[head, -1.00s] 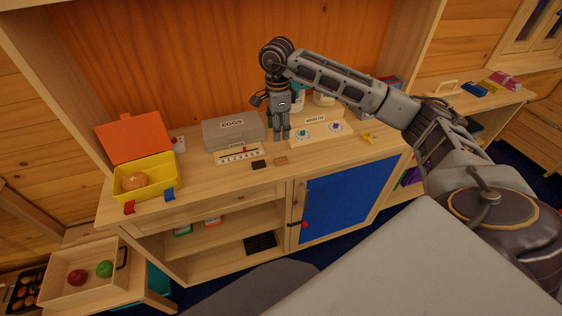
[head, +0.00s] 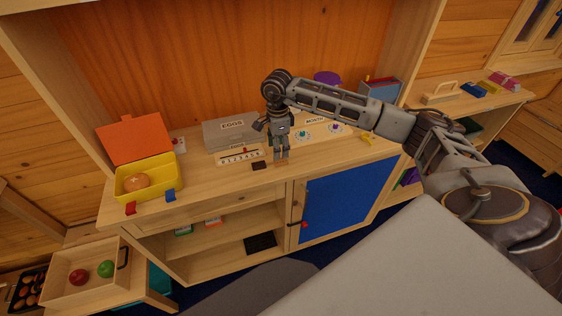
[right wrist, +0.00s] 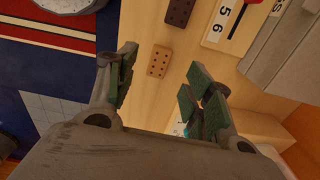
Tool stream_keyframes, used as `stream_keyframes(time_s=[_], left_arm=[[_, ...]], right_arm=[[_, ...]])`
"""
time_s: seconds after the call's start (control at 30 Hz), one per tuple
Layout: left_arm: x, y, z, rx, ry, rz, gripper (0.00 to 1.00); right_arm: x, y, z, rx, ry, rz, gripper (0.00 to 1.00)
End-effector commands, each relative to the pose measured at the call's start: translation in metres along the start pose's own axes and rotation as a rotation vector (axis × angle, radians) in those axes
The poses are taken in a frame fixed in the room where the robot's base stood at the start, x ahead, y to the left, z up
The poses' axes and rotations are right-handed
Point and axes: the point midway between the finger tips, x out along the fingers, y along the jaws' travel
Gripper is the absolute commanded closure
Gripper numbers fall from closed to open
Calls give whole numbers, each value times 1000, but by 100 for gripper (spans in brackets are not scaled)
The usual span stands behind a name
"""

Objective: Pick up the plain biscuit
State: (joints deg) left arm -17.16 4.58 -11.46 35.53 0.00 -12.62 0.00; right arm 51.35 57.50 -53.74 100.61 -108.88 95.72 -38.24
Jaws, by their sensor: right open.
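The plain biscuit (right wrist: 158,61) is a small light tan block with dark dots, lying flat on the pale wooden counter (right wrist: 138,85) in the right wrist view. My right gripper (right wrist: 162,75) is open, with the biscuit seen between and just beyond its green-padded fingers. In the head view the same gripper (head: 281,154) points down over the biscuit and mostly hides it. The gap between fingertips and biscuit cannot be judged exactly. My left gripper is not in view.
A dark brown biscuit (right wrist: 179,12) lies close beside the plain one. Behind are a numbered board (head: 240,155), a grey EGGS box (head: 231,132) and a MONTH stand (head: 318,129). A yellow box (head: 146,187) stands at the counter's left end.

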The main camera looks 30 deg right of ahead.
Motion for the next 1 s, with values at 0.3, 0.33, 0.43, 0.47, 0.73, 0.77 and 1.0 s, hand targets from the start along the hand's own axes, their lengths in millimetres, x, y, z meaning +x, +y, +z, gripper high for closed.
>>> stream_keyframes(time_s=[0.3,0.33,0.43,0.47,0.73,0.77,1.0], left_arm=[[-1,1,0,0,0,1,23],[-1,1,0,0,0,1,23],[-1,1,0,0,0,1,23],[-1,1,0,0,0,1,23],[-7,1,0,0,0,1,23],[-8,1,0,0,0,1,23],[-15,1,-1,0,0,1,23]], right_arm=[[10,0,0,0,0,-2,48],[10,0,0,0,0,-2,48],[10,0,0,0,0,-2,48],[10,0,0,0,0,-2,48],[24,0,1,1,-1,2,48],[26,0,1,0,0,2,48],[52,-1,1,1,-1,0,48]])
